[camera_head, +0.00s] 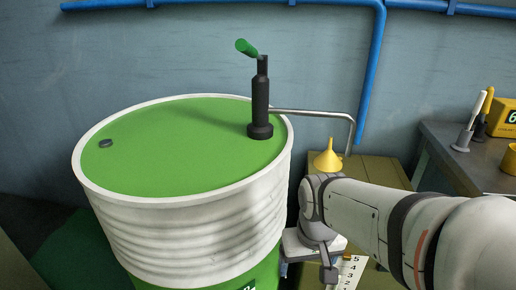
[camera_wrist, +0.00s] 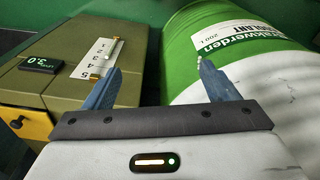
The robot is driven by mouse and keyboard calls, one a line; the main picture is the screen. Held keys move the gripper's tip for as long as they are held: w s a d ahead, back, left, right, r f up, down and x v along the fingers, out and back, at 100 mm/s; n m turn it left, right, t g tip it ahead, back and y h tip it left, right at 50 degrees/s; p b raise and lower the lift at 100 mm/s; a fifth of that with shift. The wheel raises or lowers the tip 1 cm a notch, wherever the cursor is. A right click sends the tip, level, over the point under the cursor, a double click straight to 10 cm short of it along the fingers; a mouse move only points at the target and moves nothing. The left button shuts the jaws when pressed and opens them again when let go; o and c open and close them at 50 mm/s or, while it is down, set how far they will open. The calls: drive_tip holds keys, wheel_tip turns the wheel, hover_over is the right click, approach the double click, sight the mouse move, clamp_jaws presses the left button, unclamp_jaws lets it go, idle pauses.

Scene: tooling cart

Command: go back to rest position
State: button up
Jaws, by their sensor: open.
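My gripper (camera_wrist: 158,72) is open and empty in the wrist view, its two blue-grey fingers apart with nothing between them. In the head view my arm reaches in from the lower right, and its end hangs low between the drum and the olive box. The white and green drum (camera_head: 190,220) stands to the left of my gripper in the head view; its label side (camera_wrist: 235,50) shows at right in the wrist view. The olive box (camera_wrist: 60,70) with a white number scale (camera_wrist: 98,58) lies left of the fingers. I cannot tell whether a finger touches either.
A black pump (camera_head: 261,100) with a green handle stands on the drum lid. Its steel spout (camera_head: 325,113) reaches over toward a yellow funnel (camera_head: 328,156) on the olive box. A grey bench (camera_head: 450,150) stands at right. Blue pipes (camera_head: 373,70) run along the wall.

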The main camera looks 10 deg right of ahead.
wheel_tip(320, 180, up, 30)
drive_tip(key=t+p, duration=0.1)
drive_tip(key=p, duration=2.5)
drive_tip(key=shift+s, duration=0.35)
drive_tip(key=shift+d, duration=0.1)
